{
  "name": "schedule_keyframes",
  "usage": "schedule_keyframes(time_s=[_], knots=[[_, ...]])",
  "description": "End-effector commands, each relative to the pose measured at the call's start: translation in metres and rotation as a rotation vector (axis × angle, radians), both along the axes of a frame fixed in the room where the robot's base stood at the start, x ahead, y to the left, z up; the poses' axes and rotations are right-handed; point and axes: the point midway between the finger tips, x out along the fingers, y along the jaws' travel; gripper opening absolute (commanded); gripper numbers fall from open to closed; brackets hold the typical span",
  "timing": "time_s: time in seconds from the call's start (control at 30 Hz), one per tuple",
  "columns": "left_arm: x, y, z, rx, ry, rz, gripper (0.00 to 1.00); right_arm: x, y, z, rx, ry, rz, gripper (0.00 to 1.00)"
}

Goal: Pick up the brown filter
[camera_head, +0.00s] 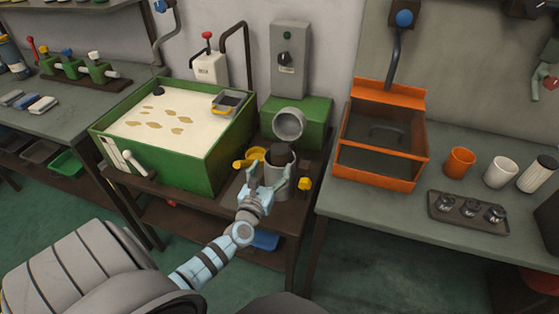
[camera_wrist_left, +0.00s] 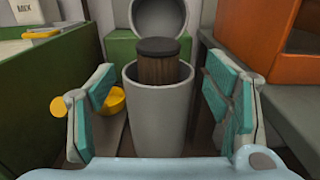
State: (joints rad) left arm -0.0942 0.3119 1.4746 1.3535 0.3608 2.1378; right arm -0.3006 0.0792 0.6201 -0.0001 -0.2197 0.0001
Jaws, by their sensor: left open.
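The brown filter (camera_head: 279,152) is a dark brown cylinder with a blackish cap. It stands upright in a tall grey cylindrical container (camera_head: 281,187), its upper part sticking out above the rim; its lower part is hidden inside. In the left wrist view the filter (camera_wrist_left: 158,68) is near the middle, in the grey container (camera_wrist_left: 158,115). My left gripper (camera_head: 268,176) is open and empty. Its teal-padded fingers (camera_wrist_left: 160,100) stand on either side of the container, apart from the filter. My right gripper is not in view.
A grey round opening (camera_head: 289,124) on a green machine is just behind the filter. A green vat (camera_head: 210,165) of pale liquid stands left, an orange open box (camera_head: 378,180) right. Cups (camera_head: 460,162) stand far right.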

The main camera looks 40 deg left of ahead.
Motion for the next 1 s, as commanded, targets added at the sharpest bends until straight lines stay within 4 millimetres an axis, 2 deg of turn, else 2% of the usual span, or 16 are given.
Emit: schedule_keyframes(time_s=[0.03, 0.1, 0.27, 0.5, 0.73, 1.0], knots=[[0.012, 0.004, -0.002, 0.000, -0.001, 0.001, 0.71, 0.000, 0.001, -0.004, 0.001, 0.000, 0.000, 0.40], [0.025, 0.008, -0.003, 0.001, 0.000, 0.000, 0.71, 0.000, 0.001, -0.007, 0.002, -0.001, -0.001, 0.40], [0.040, 0.014, -0.003, 0.003, 0.002, -0.002, 0.71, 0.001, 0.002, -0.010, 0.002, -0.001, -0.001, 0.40], [0.079, 0.030, -0.006, 0.003, 0.003, -0.002, 0.71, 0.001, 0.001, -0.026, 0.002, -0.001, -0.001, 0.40], [0.082, 0.031, -0.004, 0.003, 0.005, -0.003, 0.71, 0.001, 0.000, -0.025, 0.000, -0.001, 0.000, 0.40], [0.082, 0.031, -0.003, 0.003, 0.005, -0.003, 0.28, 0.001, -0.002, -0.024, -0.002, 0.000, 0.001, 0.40]])
